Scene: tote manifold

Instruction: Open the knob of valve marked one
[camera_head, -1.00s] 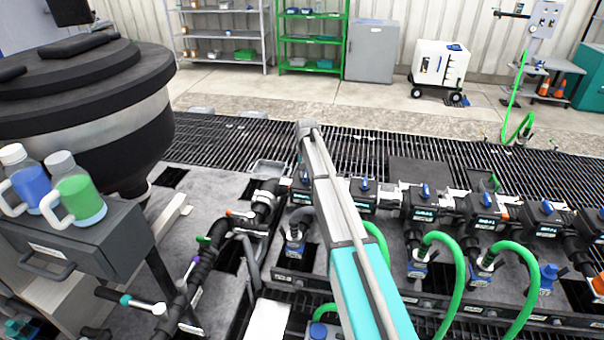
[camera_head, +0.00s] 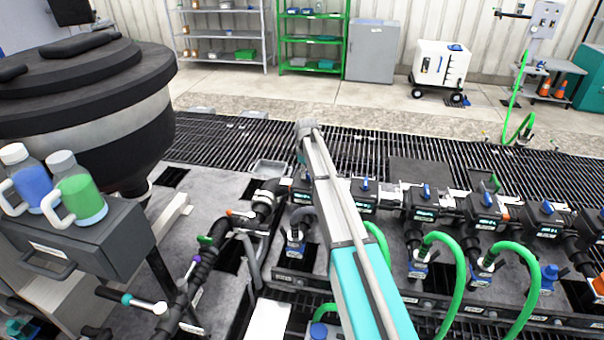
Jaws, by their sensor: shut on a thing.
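A row of dark valves with blue knobs and small lit labels runs across the manifold to the right of my arm. One valve (camera_head: 363,196) is just right of the arm, then another valve (camera_head: 421,203) and another (camera_head: 485,212). More valves (camera_head: 546,220) continue to the right edge. A dark valve body (camera_head: 300,191) shows partly at the left end, with the arm covering its right side. The label markings are too small for me to tell which valve is marked one. My gripper is hidden behind my arm, so its hold on any knob cannot be seen.
Green hoses (camera_head: 459,270) loop up in front of the valves. A black pipe (camera_head: 205,268) with handles runs at the left. A grey cabinet (camera_head: 120,245) holds two jugs beside a large dark tank (camera_head: 95,110). Open grating (camera_head: 240,140) lies behind the manifold.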

